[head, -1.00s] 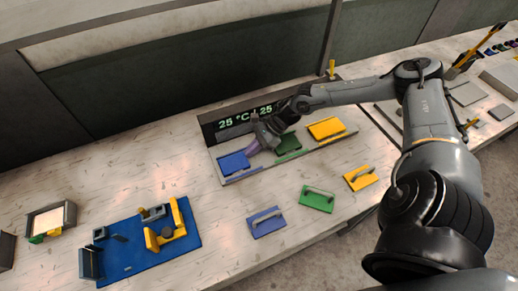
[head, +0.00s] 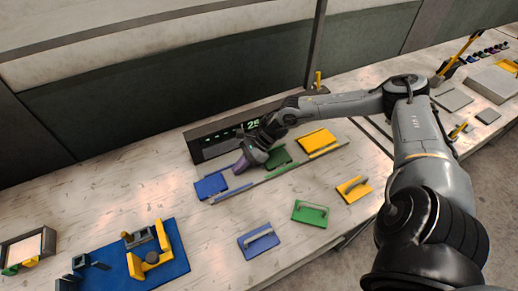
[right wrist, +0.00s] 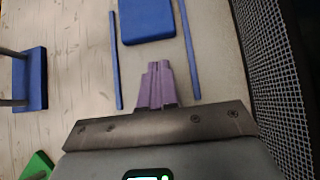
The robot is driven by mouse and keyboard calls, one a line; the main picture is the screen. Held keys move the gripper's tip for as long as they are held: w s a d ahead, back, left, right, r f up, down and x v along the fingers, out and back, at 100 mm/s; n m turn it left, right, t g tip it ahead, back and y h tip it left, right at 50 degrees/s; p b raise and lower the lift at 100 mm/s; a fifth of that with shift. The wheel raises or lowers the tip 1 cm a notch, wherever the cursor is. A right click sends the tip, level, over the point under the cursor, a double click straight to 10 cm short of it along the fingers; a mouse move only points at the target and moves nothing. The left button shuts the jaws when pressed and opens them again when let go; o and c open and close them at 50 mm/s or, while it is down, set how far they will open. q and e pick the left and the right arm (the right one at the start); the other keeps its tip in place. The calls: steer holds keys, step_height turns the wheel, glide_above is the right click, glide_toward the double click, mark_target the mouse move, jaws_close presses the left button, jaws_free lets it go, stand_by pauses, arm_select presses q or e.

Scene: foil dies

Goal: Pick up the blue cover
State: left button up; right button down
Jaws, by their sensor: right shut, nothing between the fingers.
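A blue cover with a grey handle (head: 258,240) lies on the table in front of the station. In the right wrist view a blue handled cover (right wrist: 30,80) shows at the left edge, partly cut off. A flat blue block (head: 210,186) without a visible handle lies at the left end of the station; it also shows at the top of the wrist view (right wrist: 147,18). My right gripper (head: 238,168), with purple fingers (right wrist: 157,75), is shut and empty. It is over the station, between the blue block and the green block. My left gripper is not in view.
A green block (head: 278,157) and a yellow block (head: 316,140) are in the station, behind its front rail. Green (head: 310,213) and yellow (head: 353,189) handled covers lie right of the blue one. A blue base with yellow brackets (head: 178,263) is at lower left.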

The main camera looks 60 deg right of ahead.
steer(key=v, duration=0.8)
steer(key=shift+s+d+r+p, duration=0.15)
steer(key=shift+s+d+p, duration=0.1)
steer(key=shift+d+p, duration=0.1)
steer(key=c, duration=1.7)
jaws_free()
steer(key=shift+s+d+r, duration=0.2)
steer(key=shift+r, duration=0.1)
steer(key=o, duration=0.5)
steer(key=shift+s+d+r, duration=0.1)
steer(key=shift+d+r, duration=0.05)
steer(key=shift+r, duration=0.1)
steer(key=o, duration=1.2)
